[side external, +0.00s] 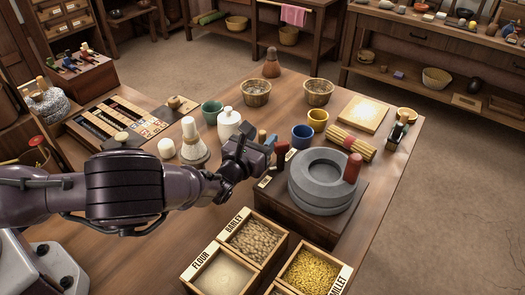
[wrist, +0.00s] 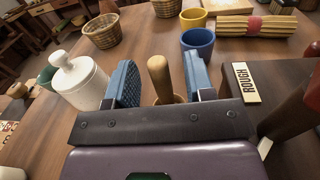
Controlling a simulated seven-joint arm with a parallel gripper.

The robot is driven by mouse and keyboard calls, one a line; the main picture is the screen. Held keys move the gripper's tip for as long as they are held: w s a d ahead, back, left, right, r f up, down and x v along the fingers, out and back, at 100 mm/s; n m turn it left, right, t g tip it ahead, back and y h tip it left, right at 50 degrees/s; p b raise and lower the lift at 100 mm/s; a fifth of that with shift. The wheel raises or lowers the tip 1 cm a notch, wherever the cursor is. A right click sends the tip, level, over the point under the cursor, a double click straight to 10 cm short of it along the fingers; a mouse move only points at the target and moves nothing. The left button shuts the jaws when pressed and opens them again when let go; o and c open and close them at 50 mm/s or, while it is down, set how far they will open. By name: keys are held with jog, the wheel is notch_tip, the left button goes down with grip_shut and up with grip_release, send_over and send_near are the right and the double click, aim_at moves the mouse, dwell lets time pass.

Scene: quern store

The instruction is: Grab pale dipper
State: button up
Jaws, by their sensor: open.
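A pale wooden handle with a rounded top, which looks like the pale dipper (wrist: 159,72), stands between my fingers in the wrist view. Its lower part is mostly hidden by my gripper's dark crossbar. My gripper (wrist: 161,82) is open, with a blue pad on each side of the handle and a visible gap to both. In the side view my gripper (side external: 267,141) is low over the table, left of the grey quern; the dipper is hidden there behind it.
A white lidded jar (wrist: 80,82) is close on the left. Grain boxes (side external: 252,238) are in front.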

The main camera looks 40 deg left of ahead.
jog(key=shift+w, duration=0.45)
jog(key=shift+c, duration=0.3)
grip_shut()
